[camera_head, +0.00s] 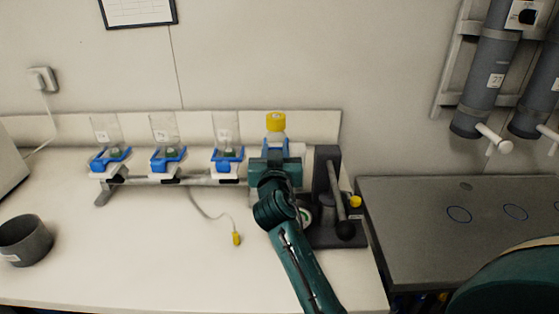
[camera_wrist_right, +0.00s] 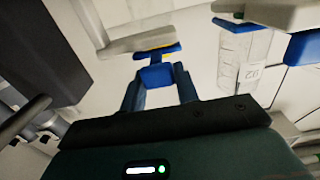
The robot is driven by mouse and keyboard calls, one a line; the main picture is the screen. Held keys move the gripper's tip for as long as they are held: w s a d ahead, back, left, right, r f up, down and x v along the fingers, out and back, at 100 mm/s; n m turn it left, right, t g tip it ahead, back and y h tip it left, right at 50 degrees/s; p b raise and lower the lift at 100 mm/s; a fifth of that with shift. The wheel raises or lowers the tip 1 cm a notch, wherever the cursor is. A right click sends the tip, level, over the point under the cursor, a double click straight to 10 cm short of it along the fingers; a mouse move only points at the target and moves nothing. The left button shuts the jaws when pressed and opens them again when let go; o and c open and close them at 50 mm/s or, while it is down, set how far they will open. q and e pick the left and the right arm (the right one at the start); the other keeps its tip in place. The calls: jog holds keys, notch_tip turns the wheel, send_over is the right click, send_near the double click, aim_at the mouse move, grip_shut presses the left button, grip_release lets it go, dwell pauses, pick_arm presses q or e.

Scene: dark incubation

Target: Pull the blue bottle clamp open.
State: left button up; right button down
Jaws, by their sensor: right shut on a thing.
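A bottle with a yellow cap (camera_head: 276,122) stands upright at the right end of a row of bottle holders. My right gripper (camera_head: 275,156) is in front of it and covers most of that holder; a little blue shows above the gripper. In the right wrist view, the blue clamp (camera_wrist_right: 155,76) sits between the fingers of my right gripper (camera_wrist_right: 158,84), which is shut on it. How far the clamp is open cannot be told. My left gripper is not in view.
Several clear bottles in blue clamps (camera_head: 168,158) stand to the left on the same rail. A dark stand with a lever (camera_head: 328,185) is close on the right of my gripper. A yellow-ended cable (camera_head: 237,239) and a grey pot (camera_head: 25,242) lie on the white bench.

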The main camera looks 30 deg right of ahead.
jog(key=shift+s+a+f, duration=0.1)
jog(key=shift+f, duration=0.05)
jog(key=c, duration=1.5)
grip_release()
jog(key=o, duration=0.3)
jog(key=shift+s, duration=0.15)
jog(key=shift+o, duration=0.8)
